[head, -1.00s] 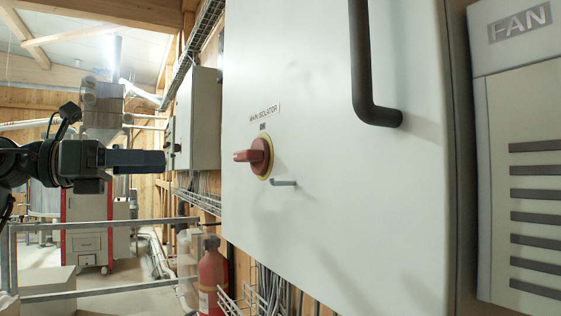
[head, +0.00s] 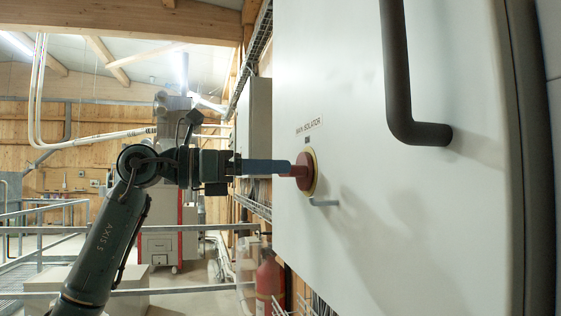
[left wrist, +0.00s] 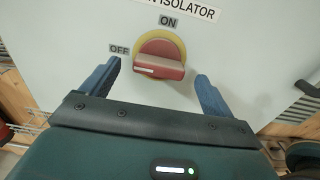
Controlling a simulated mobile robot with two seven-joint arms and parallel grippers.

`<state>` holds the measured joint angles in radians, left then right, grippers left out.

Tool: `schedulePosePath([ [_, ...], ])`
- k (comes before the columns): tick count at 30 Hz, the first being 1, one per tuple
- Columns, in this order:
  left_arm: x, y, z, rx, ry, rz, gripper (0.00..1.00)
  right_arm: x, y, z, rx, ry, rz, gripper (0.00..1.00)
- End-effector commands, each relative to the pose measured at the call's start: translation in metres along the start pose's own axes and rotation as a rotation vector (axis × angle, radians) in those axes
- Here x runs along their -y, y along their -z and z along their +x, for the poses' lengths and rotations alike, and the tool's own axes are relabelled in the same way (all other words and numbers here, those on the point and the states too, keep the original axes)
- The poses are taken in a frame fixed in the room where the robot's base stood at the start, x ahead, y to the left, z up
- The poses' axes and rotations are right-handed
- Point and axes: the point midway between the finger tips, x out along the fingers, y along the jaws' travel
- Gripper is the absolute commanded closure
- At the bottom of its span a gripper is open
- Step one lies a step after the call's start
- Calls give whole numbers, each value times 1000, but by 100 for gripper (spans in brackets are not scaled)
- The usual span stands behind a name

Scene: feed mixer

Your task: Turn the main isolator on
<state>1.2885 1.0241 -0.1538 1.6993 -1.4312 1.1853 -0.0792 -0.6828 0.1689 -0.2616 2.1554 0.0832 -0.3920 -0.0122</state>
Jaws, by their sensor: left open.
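The main isolator is a red rotary knob (head: 304,172) on a yellow plate, on the front of a pale cabinet (head: 400,225). In the left wrist view the knob (left wrist: 160,58) has its grip bar lying nearly level, its left end towards the OFF label (left wrist: 119,49). The ON label (left wrist: 168,22) is above it. My left gripper (head: 288,169) is open at the knob. In the left wrist view its blue fingers (left wrist: 158,73) stand left and right of the knob, with gaps showing. My right gripper is not in view.
A long dark door handle (head: 402,85) stands out at the upper right. A red fire extinguisher (head: 267,280) and metal railings (head: 130,292) are below and to the left.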

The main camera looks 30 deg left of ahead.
Motion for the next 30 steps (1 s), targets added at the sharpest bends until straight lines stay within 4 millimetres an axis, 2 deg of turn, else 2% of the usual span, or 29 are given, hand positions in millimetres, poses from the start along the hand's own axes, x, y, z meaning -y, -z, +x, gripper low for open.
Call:
schedulePosePath([
  [3,1,-2,16,0,3,0,13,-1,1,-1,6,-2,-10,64],
  [6,0,-1,24,1,1,1,13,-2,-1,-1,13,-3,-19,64],
  [17,0,0,29,0,0,1,13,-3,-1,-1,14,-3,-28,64],
  [30,0,0,28,0,0,1,49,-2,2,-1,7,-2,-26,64],
])
